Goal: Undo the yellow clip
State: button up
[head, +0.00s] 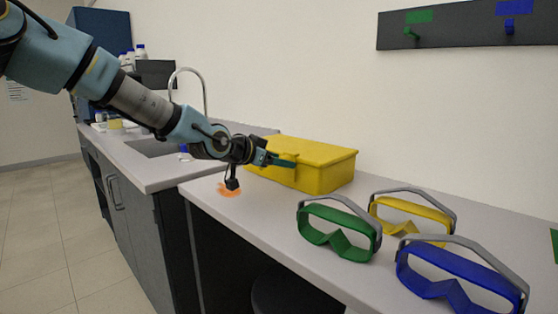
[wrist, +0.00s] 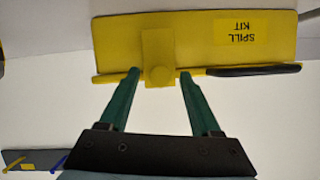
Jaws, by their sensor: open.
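The yellow spill kit box (head: 318,162) stands on the grey counter against the wall. In the head view, my gripper (head: 286,162) is at the front left of the box and partly hides the clip area.
Green goggles (head: 335,232), yellow goggles (head: 412,213) and blue goggles (head: 455,280) lie on the counter at right. An orange patch (head: 229,189) lies below my wrist. A sink with a tap (head: 188,78) is behind my arm. A hook board (head: 470,27) hangs on the wall.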

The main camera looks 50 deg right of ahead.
grip_shut()
dwell(0.6)
dwell(0.9)
